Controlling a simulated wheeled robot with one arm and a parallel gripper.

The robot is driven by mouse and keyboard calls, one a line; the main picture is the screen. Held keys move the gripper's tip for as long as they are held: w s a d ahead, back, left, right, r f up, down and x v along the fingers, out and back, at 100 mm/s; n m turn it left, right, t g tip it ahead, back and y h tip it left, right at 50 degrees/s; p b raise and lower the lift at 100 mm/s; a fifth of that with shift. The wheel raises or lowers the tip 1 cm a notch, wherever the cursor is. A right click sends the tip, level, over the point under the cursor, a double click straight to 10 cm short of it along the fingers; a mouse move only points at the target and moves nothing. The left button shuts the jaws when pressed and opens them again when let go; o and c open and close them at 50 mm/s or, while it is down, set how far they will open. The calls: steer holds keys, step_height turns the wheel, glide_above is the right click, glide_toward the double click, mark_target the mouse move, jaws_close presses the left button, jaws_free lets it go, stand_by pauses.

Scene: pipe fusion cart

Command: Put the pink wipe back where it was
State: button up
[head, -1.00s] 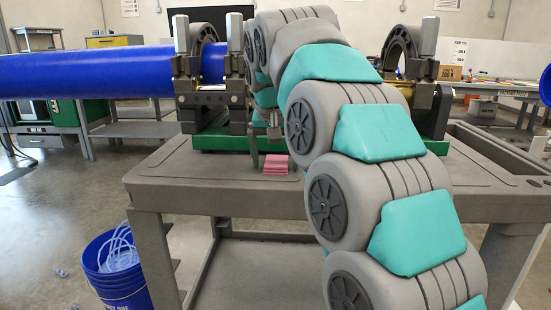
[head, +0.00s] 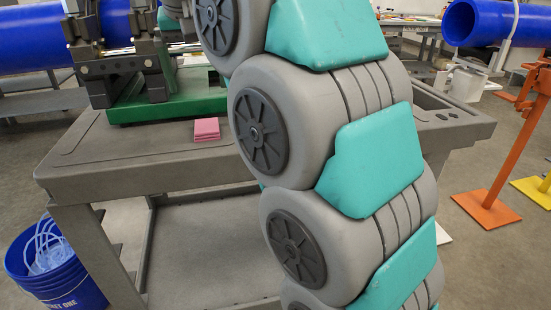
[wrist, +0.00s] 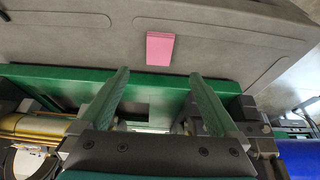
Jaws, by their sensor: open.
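The pink wipe (head: 206,130) is a small folded pad with layered edges. It lies flat on the grey cart top, in front of the green machine base. In the wrist view the pink wipe (wrist: 160,49) shows as an upright rectangle just beyond the fingertips. My gripper (wrist: 159,75) has two green fingers spread wide apart with nothing between them. The wipe is apart from both fingers. In the head view my gripper is out of sight, and my arm covers part of the cart.
The grey cart (head: 110,150) carries the green machine base (head: 165,97) with dark clamps and a blue pipe. A blue bucket (head: 60,275) stands on the floor at left. An orange stand (head: 490,205) is at right. The cart top around the wipe is clear.

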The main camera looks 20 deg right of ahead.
steer(key=shift+d, duration=0.1)
steer(key=s+d+f+g, duration=0.2)
steer(key=s+d+f, duration=0.2)
steer(key=s+f, duration=0.7)
steer(key=s+d+f+g, duration=0.2)
steer(key=s+d+f, duration=0.2)
steer(key=s+f, duration=0.6)
steer(key=s+d+f+g, duration=0.2)
steer(key=s+d+f, duration=0.3)
steer(key=s+f, duration=0.6)
steer(key=shift+s+f, duration=0.35)
steer(key=shift+f, duration=0.55)
